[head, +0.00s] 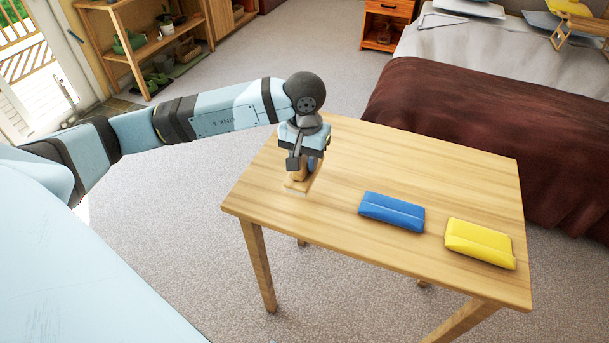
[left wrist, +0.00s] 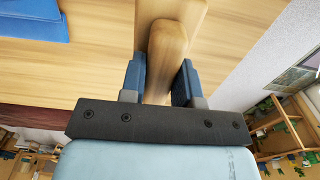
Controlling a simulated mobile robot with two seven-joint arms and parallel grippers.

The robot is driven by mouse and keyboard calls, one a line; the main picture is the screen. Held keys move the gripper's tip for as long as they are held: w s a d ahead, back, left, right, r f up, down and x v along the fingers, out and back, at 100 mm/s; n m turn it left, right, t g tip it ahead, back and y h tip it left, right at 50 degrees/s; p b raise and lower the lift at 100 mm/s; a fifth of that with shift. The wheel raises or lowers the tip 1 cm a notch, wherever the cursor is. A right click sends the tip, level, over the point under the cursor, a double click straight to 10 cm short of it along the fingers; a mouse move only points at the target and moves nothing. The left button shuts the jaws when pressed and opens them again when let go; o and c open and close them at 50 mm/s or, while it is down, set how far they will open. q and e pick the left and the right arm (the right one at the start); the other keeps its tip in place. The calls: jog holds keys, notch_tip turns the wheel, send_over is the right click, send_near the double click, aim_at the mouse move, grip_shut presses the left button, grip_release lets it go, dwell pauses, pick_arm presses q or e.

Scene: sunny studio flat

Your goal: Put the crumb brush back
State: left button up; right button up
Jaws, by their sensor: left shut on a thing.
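The crumb brush (head: 301,184) is light wood with a pale lower edge. It is at the left end of the wooden table (head: 345,150), under my left gripper (head: 304,168). I cannot tell whether it touches the tabletop. In the left wrist view, the rounded wooden handle (left wrist: 168,50) sits between the two blue-padded fingers of my left gripper (left wrist: 160,82), which is shut on it. The wider wooden part of the brush shows beyond the handle. The gripper partly hides the brush in the head view. My right gripper is not in view.
A blue soft pouch-like item (head: 392,211) and a yellow one (head: 479,243) lie on the table's near right part. The table's far side is clear. A bed with a brown blanket (head: 470,130) stands behind. A wooden shelf (head: 150,45) with pots is at the back left.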

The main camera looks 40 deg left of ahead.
aim_at(305, 176)
pick_arm(q)
jog(key=shift+f, duration=2.6)
jog(key=shift+f+b, duration=0.25)
jog(key=shift+b, duration=0.15)
jog(key=o, duration=1)
jog(key=shift+r, duration=0.1)
jog(key=shift+c, duration=0.2)
